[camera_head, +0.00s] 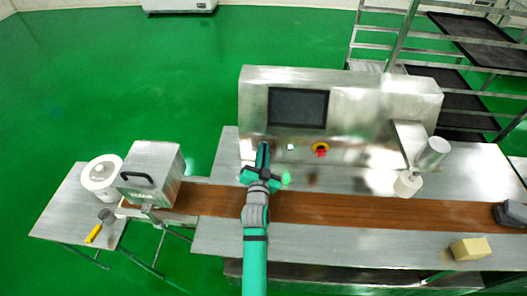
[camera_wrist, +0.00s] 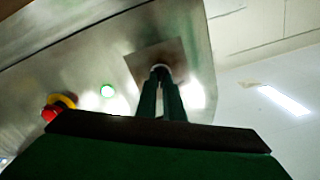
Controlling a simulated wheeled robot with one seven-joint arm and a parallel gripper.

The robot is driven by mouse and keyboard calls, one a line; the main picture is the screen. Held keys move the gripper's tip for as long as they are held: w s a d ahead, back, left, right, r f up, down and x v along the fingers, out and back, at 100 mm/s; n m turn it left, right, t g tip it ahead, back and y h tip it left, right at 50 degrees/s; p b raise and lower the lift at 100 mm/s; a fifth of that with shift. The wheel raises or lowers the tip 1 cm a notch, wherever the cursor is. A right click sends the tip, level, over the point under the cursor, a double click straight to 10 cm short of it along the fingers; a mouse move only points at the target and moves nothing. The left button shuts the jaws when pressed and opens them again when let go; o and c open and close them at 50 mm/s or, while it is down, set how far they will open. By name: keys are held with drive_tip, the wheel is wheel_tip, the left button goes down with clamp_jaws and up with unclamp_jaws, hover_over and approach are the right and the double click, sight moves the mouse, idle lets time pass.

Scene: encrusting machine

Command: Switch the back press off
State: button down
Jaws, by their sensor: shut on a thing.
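The steel machine (camera_head: 350,100) has an upright front panel with a dark screen (camera_head: 298,108). My gripper (camera_head: 263,150) is at the panel's lower left, below the screen. In the wrist view its two green fingers (camera_wrist: 161,78) are close together on a small switch in front of a square plate (camera_wrist: 140,62) on the panel. The fingers hide most of the switch, so its setting cannot be told. A lit green button (camera_head: 291,147) sits just right of my gripper. It also shows in the wrist view (camera_wrist: 107,91).
A red and yellow emergency stop (camera_head: 320,149) is right of the green button. A brown conveyor belt (camera_head: 400,211) runs below the panel. A steel box with a black handle (camera_head: 150,165) is at the left. A yellow block (camera_head: 471,248) lies at the front right.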

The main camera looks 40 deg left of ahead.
drive_tip(key=n, duration=1.4)
drive_tip(key=shift+s+a+n, duration=0.2)
drive_tip(key=shift+a+n, duration=0.1)
drive_tip(key=shift+a, duration=0.05)
drive_tip(key=shift+d+f, duration=0.1)
drive_tip(key=c, duration=1.9)
unclamp_jaws()
drive_tip(key=shift+o, duration=0.2)
drive_tip(key=shift+s, duration=0.1)
drive_tip(key=v, duration=1)
drive_tip(key=shift+s, duration=0.3)
drive_tip(key=shift+d, duration=0.1)
